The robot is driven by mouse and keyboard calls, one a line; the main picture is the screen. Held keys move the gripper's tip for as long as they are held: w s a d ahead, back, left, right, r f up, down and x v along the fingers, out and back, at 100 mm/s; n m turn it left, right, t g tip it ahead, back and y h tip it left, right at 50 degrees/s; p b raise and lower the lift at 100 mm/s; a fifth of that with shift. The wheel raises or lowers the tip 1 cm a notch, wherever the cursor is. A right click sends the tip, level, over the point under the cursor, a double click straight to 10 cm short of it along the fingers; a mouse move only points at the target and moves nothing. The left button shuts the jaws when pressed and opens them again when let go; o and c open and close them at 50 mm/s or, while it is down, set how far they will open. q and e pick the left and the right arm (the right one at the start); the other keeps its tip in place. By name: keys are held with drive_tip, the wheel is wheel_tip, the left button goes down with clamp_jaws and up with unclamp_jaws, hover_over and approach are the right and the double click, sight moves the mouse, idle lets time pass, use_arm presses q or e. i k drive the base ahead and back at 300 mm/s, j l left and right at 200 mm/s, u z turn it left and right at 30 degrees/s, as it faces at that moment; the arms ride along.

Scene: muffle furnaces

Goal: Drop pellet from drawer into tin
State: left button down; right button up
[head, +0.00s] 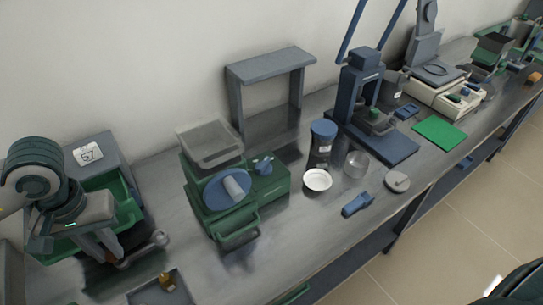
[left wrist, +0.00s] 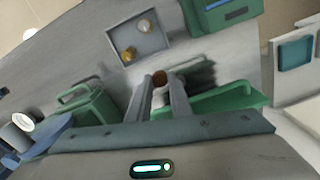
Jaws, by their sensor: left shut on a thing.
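My left gripper (head: 116,259) hangs in front of the green drawer (head: 122,203) of the grey cabinet at the left. In the left wrist view, my left gripper (left wrist: 160,84) is shut on a small brown round pellet (left wrist: 160,76) at its fingertips. The green drawer (left wrist: 225,102) lies just right of the fingers there. A shallow square grey tin (left wrist: 165,41) lies beyond the fingertips with two small pieces in it, one gold (left wrist: 128,55) and one paler (left wrist: 145,26). The tin (head: 138,296) is partly cut off in the head view. My right gripper is not visible.
A green machine (head: 220,205) with a blue disc stands right of the drawer cabinet (head: 98,155). A white dish (head: 317,180), a dark jar (head: 322,142) and a clear beaker (head: 356,164) stand farther right. Bench between the cabinet and the machine is mostly clear.

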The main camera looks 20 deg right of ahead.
sight(351, 168)
drive_tip(key=k, duration=0.65)
drive_tip(key=z, duration=1.25)
drive_tip(key=j, duration=0.65)
drive_tip(key=i, duration=0.55)
